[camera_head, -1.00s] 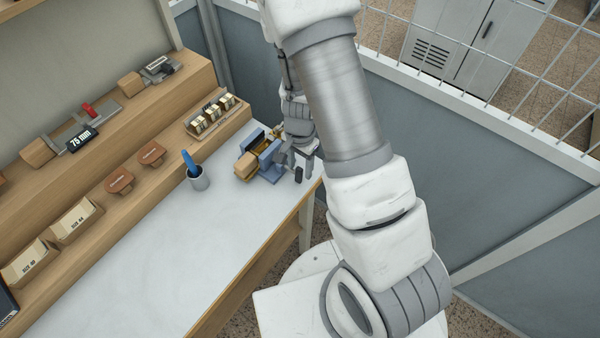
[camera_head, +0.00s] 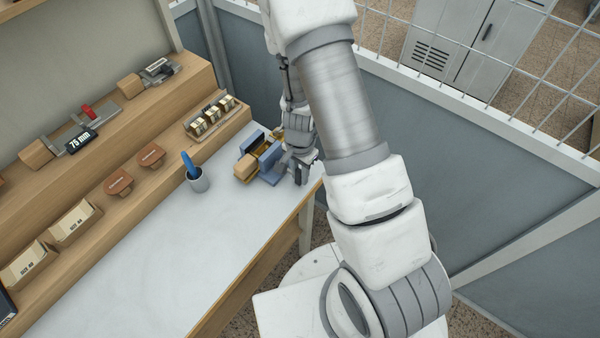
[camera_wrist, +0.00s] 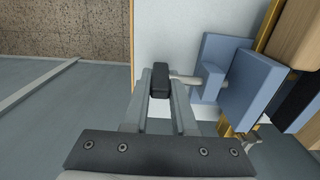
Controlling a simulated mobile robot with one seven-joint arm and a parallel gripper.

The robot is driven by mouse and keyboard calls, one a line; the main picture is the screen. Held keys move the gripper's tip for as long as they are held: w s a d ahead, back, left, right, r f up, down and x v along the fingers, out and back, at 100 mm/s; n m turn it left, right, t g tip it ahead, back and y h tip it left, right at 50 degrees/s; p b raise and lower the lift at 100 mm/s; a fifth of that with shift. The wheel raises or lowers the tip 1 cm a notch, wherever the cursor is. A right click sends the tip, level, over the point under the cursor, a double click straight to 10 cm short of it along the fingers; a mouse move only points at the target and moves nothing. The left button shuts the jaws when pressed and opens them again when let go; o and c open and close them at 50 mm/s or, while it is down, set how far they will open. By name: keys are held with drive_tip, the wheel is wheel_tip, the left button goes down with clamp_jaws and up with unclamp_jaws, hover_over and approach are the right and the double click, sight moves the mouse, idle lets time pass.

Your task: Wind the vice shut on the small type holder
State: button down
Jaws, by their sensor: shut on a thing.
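The blue vice (camera_head: 270,162) stands near the right end of the white bench. The small type holder, with a wooden handle (camera_head: 245,167) and brass parts, sits at the vice; whether the jaws touch it I cannot tell. In the wrist view the vice's blue blocks (camera_wrist: 250,95) are to the right, with a brass strip and wood (camera_wrist: 298,35) beyond them. A rod leads left from the vice to a black crank grip (camera_wrist: 160,82). My gripper (camera_wrist: 161,76) is shut on this grip, one finger on each side. In the head view my gripper (camera_head: 302,172) is right of the vice.
A grey cup with a blue tool (camera_head: 198,180) stands left of the vice. A tray of brass type (camera_head: 211,118) is on the wooden shelf behind. The bench's middle is clear.

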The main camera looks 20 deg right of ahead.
drive_tip(key=shift+f+y+b, duration=0.1)
drive_tip(key=shift+y+b, duration=0.2)
drive_tip(key=shift+g+y, duration=0.3)
drive_tip(key=shift+g, duration=0.1)
drive_tip(key=c, duration=0.7)
unclamp_jaws()
drive_tip(key=r, duration=0.5)
drive_tip(key=w+d+r+p, duration=0.1)
drive_tip(key=r, duration=1.1)
drive_tip(key=shift+w+d+r, duration=0.15)
drive_tip(key=shift+d+r, duration=0.1)
drive_tip(key=shift+d, duration=0.1)
